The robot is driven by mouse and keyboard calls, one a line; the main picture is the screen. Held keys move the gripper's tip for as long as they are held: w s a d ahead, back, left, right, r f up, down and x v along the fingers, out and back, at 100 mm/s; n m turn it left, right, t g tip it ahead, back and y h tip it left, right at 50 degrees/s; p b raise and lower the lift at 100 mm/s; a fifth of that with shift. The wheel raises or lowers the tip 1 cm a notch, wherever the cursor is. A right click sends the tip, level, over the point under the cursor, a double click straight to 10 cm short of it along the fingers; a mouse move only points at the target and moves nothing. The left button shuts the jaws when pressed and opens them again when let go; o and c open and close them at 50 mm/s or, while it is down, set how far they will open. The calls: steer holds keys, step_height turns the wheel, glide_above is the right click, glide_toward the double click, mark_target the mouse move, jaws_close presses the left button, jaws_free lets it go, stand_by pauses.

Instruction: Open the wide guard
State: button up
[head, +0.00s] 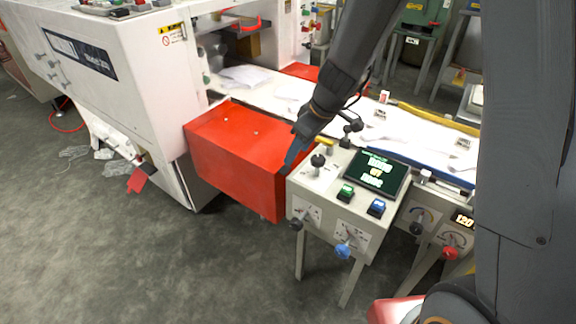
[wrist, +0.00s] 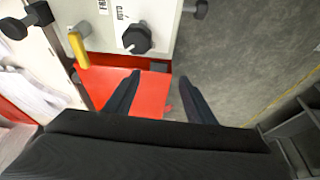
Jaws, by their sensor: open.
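The wide guard appears to be the big red box-shaped cover (head: 235,158) beside the white machine, left of the control panel in the head view. Its top is flat with small light spots, and it looks closed. Part of its red surface shows between my fingers in the wrist view (wrist: 150,95). My gripper (wrist: 160,80) is open with nothing between its fingers. In the head view my gripper (head: 291,158) is over the right end of the red cover, close to the panel. I cannot tell whether it touches the cover.
A control panel (head: 325,200) with knobs, buttons and a green-lettered screen (head: 376,172) stands just right of the guard. A white machine (head: 130,70) is at left. A conveyor (head: 400,130) with pale film pieces runs behind. Grey floor (head: 100,250) is open in front.

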mark_target(285, 169)
steer(key=shift+w+a+f, duration=0.35)
steer(key=shift+w+f, duration=0.05)
steer(key=shift+f, duration=0.1)
steer(key=shift+x, duration=3.5)
jaws_close()
